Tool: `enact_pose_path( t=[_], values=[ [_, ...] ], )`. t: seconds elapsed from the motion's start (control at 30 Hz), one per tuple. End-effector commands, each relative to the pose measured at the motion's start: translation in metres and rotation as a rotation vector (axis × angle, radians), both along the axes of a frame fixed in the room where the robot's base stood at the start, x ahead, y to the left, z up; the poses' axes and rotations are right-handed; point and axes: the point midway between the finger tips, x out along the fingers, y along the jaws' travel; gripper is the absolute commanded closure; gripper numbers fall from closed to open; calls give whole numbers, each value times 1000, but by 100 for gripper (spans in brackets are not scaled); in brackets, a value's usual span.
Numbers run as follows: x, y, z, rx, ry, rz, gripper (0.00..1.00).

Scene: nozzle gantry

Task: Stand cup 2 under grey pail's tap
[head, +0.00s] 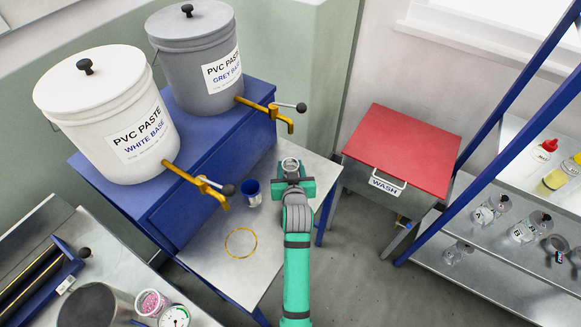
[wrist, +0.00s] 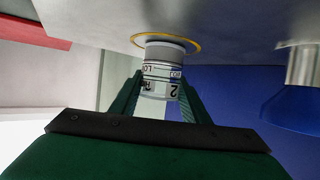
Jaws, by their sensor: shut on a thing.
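Cup 2 (wrist: 163,72) is a small clear and grey cup with a printed label showing a 2. My gripper (head: 291,178) is shut on it, with a green finger on either side in the wrist view (wrist: 162,102). In the head view cup 2 (head: 290,163) is upright below the grey pail's tap (head: 283,118). In the wrist view a yellow ring (wrist: 196,46) on the metal shelf surrounds its base. I cannot tell whether the base touches the shelf. The grey pail (head: 195,65) stands on the blue cabinet.
A red-topped wash bin (head: 403,148) and a bottle rack (head: 500,225) are at right.

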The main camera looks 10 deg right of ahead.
Motion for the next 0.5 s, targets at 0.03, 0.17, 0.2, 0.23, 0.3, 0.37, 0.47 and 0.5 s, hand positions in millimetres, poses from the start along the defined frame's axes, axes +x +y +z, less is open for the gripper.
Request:
enact_pose_path(
  t=[0.03, 0.17, 0.2, 0.23, 0.3, 0.37, 0.47, 0.5],
  values=[
    [0, 0, 1, 0, -2, 0, 85],
    [0, 0, 1, 0, -1, 0, 85],
    [0, 0, 1, 0, -1, 0, 85],
    [0, 0, 0, 0, -1, 0, 85],
    [0, 0, -2, 0, 0, 0, 85],
    [0, 0, -2, 0, 0, 0, 51],
    [0, 0, -2, 0, 0, 0, 39],
    [0, 0, -2, 0, 0, 0, 39]
  ],
)
